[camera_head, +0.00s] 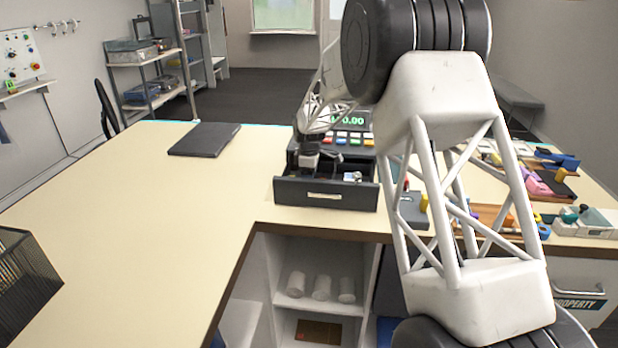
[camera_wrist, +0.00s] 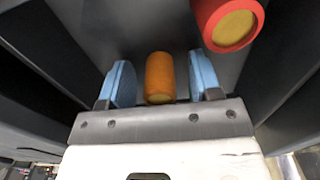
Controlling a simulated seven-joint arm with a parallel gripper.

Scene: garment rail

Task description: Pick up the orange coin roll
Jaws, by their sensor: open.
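The orange coin roll (camera_wrist: 159,82) lies in a dark compartment in the wrist view. My gripper (camera_wrist: 161,70) is open, with one blue-padded finger on each side of the roll. Narrow gaps show between the roll and both pads. A red coin roll with a tan end (camera_wrist: 232,24) is just beyond the right finger. In the head view my gripper (camera_head: 320,162) reaches down into the open cash drawer (camera_head: 326,195) of the register. The orange roll cannot be made out there.
Dark drawer walls and dividers stand close on both sides of my gripper. The register (camera_head: 350,140) is right behind the drawer. A closed black laptop (camera_head: 205,140) lies on the counter to the left, a wire basket (camera_head: 22,285) at the near left. The left counter is mostly clear.

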